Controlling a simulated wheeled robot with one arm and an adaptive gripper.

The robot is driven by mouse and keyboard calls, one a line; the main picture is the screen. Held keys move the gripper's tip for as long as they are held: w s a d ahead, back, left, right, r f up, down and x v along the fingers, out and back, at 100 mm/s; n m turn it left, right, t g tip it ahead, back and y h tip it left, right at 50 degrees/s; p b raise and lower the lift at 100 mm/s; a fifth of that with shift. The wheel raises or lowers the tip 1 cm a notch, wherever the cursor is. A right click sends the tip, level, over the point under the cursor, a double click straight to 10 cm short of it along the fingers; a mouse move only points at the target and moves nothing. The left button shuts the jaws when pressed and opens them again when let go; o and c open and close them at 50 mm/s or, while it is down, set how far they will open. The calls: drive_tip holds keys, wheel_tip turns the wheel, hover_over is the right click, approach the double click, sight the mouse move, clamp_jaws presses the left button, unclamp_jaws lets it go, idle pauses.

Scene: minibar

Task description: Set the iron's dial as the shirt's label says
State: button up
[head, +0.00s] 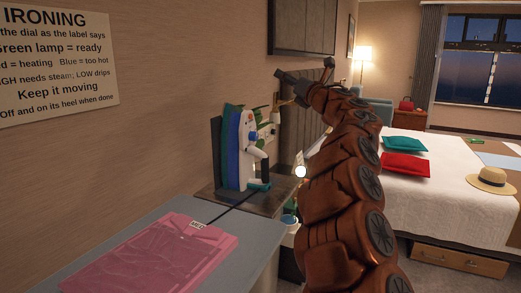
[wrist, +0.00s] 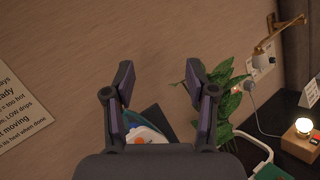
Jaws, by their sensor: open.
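The iron (head: 249,150) stands upright on a dark surface in the head view, white with a blue round dial (head: 253,137) on its side. I cannot read the dial's setting. The folded pink shirt (head: 150,262) lies on the grey-blue board, with a small white label (head: 198,225) that appears to read MED. My gripper (head: 304,76) is raised above and to the right of the iron in the head view. In the wrist view my gripper (wrist: 160,68) is open and empty; part of the white iron (wrist: 146,134) shows low between its fingers, partly hidden by the gripper body.
An ironing sign (head: 55,65) hangs on the left wall. A green plant (wrist: 232,98) and a wall lamp fitting (wrist: 264,48) are right of the fingers. A small lit lamp (wrist: 303,126) stands farther right. The bed (head: 450,205) holds cushions and a hat.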

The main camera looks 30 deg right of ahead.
wheel_tip(320, 180, down, 8)
drive_tip(key=a+n+g+y+b, duration=0.1)
drive_tip(key=n+g+y+b, duration=0.1)
drive_tip(key=n+y, duration=0.25)
drive_tip(key=n+g+y+b, duration=0.2)
drive_tip(key=n+g+y, duration=0.25)
drive_tip(key=n, duration=0.25)
approach(257, 137)
drive_tip(key=shift+t, duration=0.45)
drive_tip(key=shift+f+p+x, duration=0.15)
drive_tip(key=shift+p+x, duration=0.15)
drive_tip(key=shift+x, duration=1.9)
drive_tip(key=shift+f+p+x, duration=0.2)
drive_tip(key=shift+p+x, duration=0.05)
drive_tip(key=shift+x, duration=1.95)
drive_tip(key=shift+s+a, duration=0.1)
drive_tip(key=shift+a, duration=0.05)
clamp_jaws()
